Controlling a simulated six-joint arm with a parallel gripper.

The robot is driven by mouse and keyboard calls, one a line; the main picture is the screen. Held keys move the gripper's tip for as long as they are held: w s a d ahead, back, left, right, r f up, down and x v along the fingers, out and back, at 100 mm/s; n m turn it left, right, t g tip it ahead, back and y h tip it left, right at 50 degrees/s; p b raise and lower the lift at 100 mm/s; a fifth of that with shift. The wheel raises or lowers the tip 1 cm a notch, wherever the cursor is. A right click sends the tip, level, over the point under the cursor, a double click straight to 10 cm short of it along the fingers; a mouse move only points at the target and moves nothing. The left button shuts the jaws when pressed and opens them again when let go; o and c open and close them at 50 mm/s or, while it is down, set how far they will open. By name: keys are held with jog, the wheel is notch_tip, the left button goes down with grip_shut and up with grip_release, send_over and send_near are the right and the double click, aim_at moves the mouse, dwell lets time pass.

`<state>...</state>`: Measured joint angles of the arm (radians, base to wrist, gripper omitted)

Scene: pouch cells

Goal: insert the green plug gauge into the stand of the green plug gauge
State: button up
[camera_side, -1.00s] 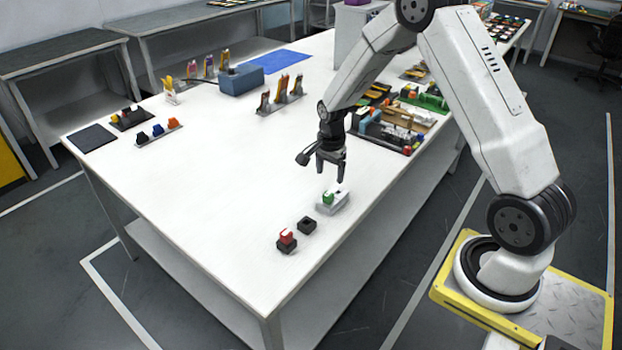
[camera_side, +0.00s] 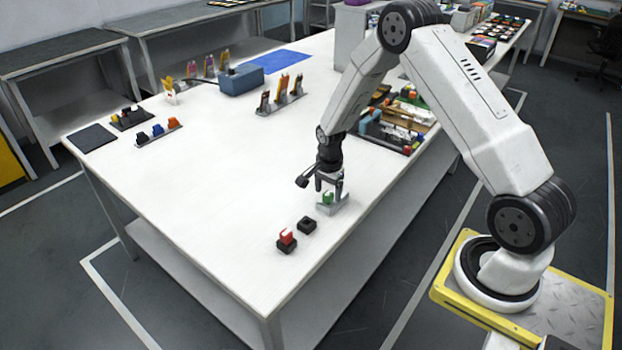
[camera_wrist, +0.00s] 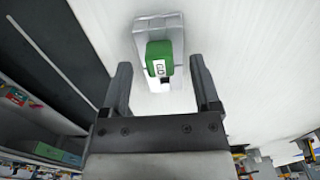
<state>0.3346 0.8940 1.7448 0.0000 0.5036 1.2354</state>
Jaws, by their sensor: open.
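The green plug gauge (camera_side: 327,198) sits in a light grey holder (camera_side: 338,207) near the right edge of the white table. In the wrist view the green plug gauge (camera_wrist: 160,58) shows a white label, with the grey holder (camera_wrist: 150,27) behind and under it. My gripper (camera_side: 329,186) is open just above the gauge. In the wrist view my gripper (camera_wrist: 162,85) has its fingers on either side of the gauge, with gaps between. An empty black stand (camera_side: 306,225) is on the table, nearer the camera. Whether it is the green gauge's stand cannot be told.
A red gauge (camera_side: 287,237) stands in a black stand beside the empty one. A crowded tray of parts (camera_side: 407,150) lies behind my gripper on the right. Racks of coloured pieces stand farther left. The table's middle (camera_side: 225,190) is clear.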

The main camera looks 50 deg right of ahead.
jog(key=shift+f, duration=0.5)
grip_shut()
